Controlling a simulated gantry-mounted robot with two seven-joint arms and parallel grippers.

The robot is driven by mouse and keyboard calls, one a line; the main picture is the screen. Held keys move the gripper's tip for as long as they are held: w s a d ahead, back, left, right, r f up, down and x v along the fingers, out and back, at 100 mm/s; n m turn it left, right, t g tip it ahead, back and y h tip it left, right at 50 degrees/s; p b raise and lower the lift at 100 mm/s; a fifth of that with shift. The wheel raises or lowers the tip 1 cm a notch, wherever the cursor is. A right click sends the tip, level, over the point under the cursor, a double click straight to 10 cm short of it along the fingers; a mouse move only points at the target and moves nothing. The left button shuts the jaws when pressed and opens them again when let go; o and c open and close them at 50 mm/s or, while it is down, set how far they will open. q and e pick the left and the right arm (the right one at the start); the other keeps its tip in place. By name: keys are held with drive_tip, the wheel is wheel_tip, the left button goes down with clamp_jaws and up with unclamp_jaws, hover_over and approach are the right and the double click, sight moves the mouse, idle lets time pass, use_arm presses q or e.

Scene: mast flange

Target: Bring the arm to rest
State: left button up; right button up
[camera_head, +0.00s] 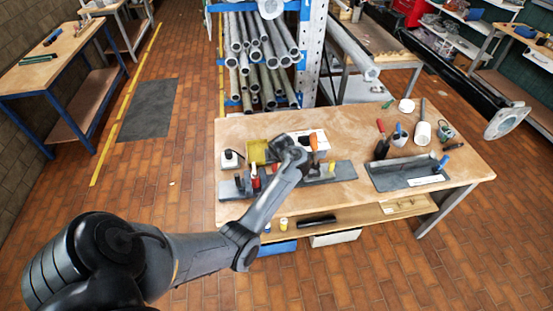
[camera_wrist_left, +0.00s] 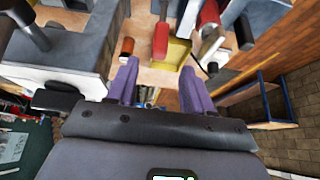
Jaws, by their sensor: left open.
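My left arm comes in from the left in the head view and reaches over the wooden workbench (camera_head: 350,130). My left gripper (camera_head: 268,155) is above the left part of the bench, among the tools; its fingers are hard to make out there. In the left wrist view, the two purple fingers of the gripper (camera_wrist_left: 160,70) stand apart with nothing between them. Beyond the fingers are a red-handled tool (camera_wrist_left: 161,42) and a yellow bin (camera_wrist_left: 177,54). My right gripper is not in view.
A grey tool rack (camera_head: 341,171) with upright handles lies under the arm. A dark tray (camera_head: 395,178) and a white mug (camera_head: 422,134) are at the right. A flanged pipe (camera_head: 505,122) juts out beyond the bench. The floor left of the bench is clear.

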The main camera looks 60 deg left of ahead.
use_arm(q)
drive_tip(key=shift+s+f, duration=0.1)
idle(0.3)
drive_tip(key=s+d+f+m+g+p, duration=0.1)
drive_tip(key=s+d+f+m+p, duration=0.15)
drive_tip(key=s, duration=0.55)
drive_tip(key=s+d+f+m+p, duration=0.2)
drive_tip(key=s+d+f+m, duration=0.15)
drive_tip(key=s, duration=0.35)
drive_tip(key=s+d+r+m+t+h+p, duration=0.1)
drive_tip(key=s+d+r+m+h, duration=0.2)
drive_tip(key=d, duration=0.8)
drive_tip(key=s+d+r+m+t+p, duration=0.1)
drive_tip(key=d+r+m+p, duration=0.2)
drive_tip(key=d, duration=0.8)
drive_tip(key=s+d+r+m+h+b, duration=0.1)
drive_tip(key=d+r+m, duration=0.3)
drive_tip(key=d+r, duration=0.6)
drive_tip(key=shift+s+d+r+t+h, duration=0.15)
drive_tip(key=shift+d+t+h, duration=0.3)
drive_tip(key=shift+h, duration=0.35)
